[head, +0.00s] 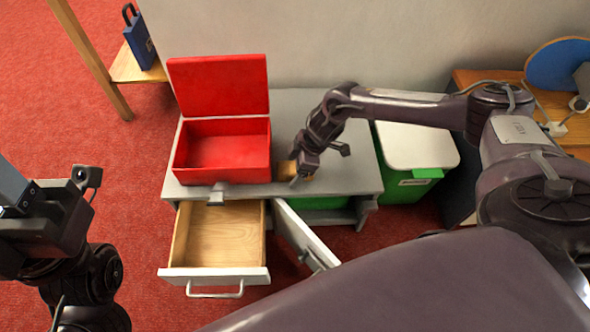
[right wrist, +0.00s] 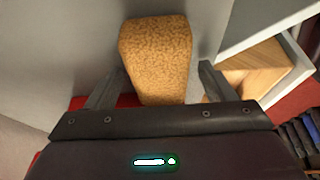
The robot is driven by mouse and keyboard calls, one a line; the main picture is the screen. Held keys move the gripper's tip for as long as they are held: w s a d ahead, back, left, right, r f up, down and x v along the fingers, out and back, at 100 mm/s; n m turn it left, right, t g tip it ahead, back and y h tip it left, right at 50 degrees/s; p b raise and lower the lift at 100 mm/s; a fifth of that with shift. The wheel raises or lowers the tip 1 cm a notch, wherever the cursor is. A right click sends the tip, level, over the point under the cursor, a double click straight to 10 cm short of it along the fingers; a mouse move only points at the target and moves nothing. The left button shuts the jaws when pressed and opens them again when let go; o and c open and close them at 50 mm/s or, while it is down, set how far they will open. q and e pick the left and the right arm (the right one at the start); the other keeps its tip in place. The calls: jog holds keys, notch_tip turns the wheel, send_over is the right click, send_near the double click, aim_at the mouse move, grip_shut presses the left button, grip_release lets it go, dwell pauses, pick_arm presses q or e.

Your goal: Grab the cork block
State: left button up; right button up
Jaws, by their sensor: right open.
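The cork block (head: 287,170) is a tan, speckled block on the grey bench top, just right of the red box. In the head view my right gripper (head: 302,178) is over it and hides much of it. In the right wrist view the cork block (right wrist: 158,60) lies ahead of and partly between the two open fingers of my right gripper (right wrist: 160,88). Its near end reaches down to the gripper body's edge. I see no finger closed on it. My left arm shows at the left of the head view, but its fingertips are not in view.
The open red box (head: 220,150) stands left on the bench (head: 350,178). Below, a wooden drawer (head: 218,236) is pulled out and a cabinet door (head: 303,236) hangs open. A green bin with a white lid (head: 418,147) stands right of the bench.

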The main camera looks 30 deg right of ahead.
jog(key=shift+f, duration=0.15)
jog(key=shift+c, duration=0.2)
jog(key=c, duration=1)
